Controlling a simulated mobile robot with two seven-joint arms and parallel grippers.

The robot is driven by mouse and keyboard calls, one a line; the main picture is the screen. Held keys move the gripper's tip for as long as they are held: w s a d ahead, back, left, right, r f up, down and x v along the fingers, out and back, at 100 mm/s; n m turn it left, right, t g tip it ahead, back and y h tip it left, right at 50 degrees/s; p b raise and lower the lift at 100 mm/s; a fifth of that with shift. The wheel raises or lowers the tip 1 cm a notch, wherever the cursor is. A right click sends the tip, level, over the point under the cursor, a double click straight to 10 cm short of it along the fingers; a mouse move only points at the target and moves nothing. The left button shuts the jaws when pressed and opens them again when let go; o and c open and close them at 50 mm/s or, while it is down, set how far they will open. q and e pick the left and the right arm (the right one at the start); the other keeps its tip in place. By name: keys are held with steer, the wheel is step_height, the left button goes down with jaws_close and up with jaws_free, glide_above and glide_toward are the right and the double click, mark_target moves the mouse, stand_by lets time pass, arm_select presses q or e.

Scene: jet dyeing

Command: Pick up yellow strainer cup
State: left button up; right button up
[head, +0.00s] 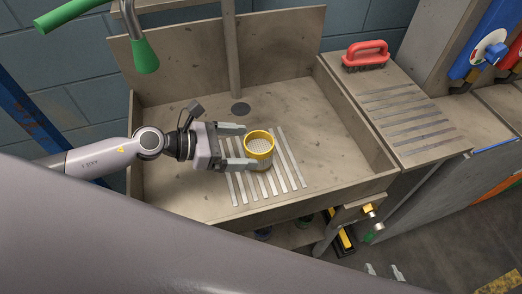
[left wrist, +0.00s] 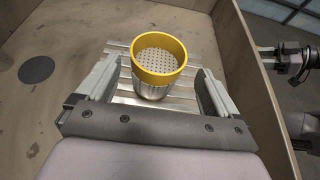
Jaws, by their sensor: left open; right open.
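The yellow strainer cup (head: 258,148) has a yellow rim, a perforated inside and a metallic lower body. It stands upright on the slatted strips in the sink basin. My left gripper (head: 246,146) is open, with its fingers reaching to either side of the cup. In the left wrist view the cup (left wrist: 154,84) stands between the fingertips, with a gap showing on both sides. My right gripper (head: 384,271) shows only its two fingertips at the bottom edge of the head view, apart from each other, outside the sink and empty.
The wooden sink (head: 180,200) has raised walls around the cup. A green-tipped spout (head: 145,57) hangs over its back left. A red-handled brush (head: 366,56) lies on the slatted side counter (head: 420,140). A dark drain (head: 241,109) lies behind the cup. The basin's right part is clear.

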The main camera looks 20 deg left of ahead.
mark_target(259, 147)
arm_select(q)
steer(key=shift+f+p+x, duration=0.2)
steer(key=shift+p+x, duration=0.1)
steer(key=shift+x, duration=2.35)
steer(key=shift+w+a, duration=0.1)
steer(key=shift+a, duration=0.1)
